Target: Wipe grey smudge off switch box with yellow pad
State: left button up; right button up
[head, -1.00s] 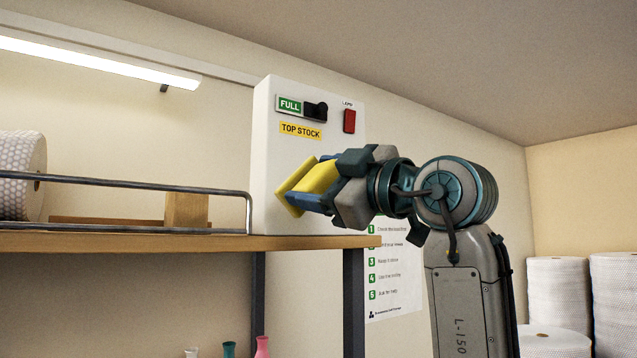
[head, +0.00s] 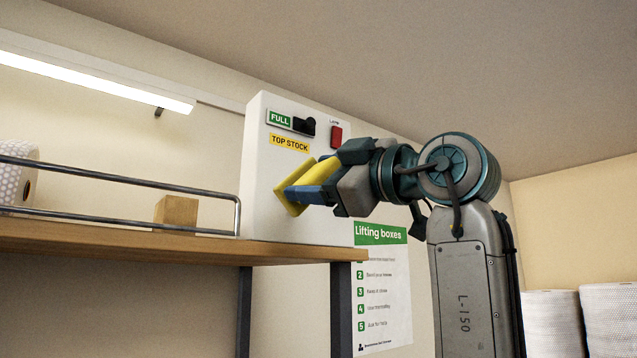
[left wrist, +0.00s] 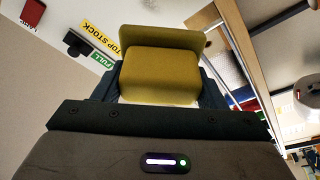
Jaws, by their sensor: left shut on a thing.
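The switch box (head: 262,190) is a tall white box at the shelf's right end. Its face has a green FULL label, a black switch (head: 304,126), a red lamp (head: 336,137) and a yellow TOP STOCK label (head: 290,143). My left gripper (head: 308,194) is shut on the yellow pad (head: 321,170), which is at the face below the TOP STOCK label. I cannot tell whether the pad touches the face. The left wrist view shows the pad (left wrist: 160,75) between the fingers, beside the labels. I see no grey smudge; the pad and gripper cover part of the face. My right gripper is out of view.
A wooden shelf (head: 120,240) with a metal rail (head: 110,178) runs left of the box. A wooden block (head: 176,212) and a bubble-wrap roll (head: 17,175) stand on it. A Lifting boxes poster (head: 383,290) hangs below right. More rolls (head: 585,320) stand at the right.

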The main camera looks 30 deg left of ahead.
pick_arm(q)
jog(key=shift+a, duration=0.15)
jog(key=w+a+p, duration=0.1)
jog(key=w+a, duration=0.1)
jog(key=a, duration=0.4)
jog(key=shift+w+p, duration=0.3)
jog(key=shift+w, duration=0.05)
jog(key=shift+w+a, duration=0.2)
jog(key=shift+a, duration=0.3)
jog(key=shift+w+a, duration=0.15)
jog(key=shift+a, duration=0.3)
dwell(0.8)
jog(key=w+d+p, duration=0.2)
jog(key=w+p, duration=0.2)
jog(key=w, duration=0.3)
jog(key=shift+d, duration=0.4)
dwell(0.3)
